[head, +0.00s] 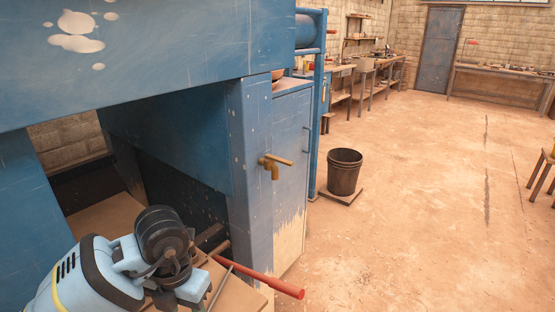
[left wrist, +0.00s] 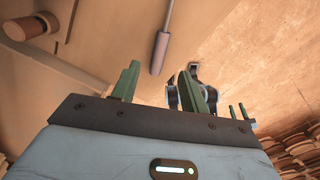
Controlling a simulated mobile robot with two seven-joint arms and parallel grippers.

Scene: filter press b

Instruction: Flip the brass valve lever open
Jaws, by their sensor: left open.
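The brass valve (head: 274,166) sits on the front face of a blue metal post, its lever sticking out to the right and its spout pointing down. In the head view my light-blue left arm is at the lower left, below and left of the valve and well apart from it. In the left wrist view the green fingers of my left gripper (left wrist: 160,86) stand apart with nothing between them. I cannot make out the valve in the left wrist view.
A red-ended bar (head: 275,282) sticks out at the lower middle, below the valve. A dark bucket (head: 345,172) stands on a board to the right. The large blue press frame (head: 150,50) fills the upper left. A grey rod (left wrist: 162,45) is beyond my fingers.

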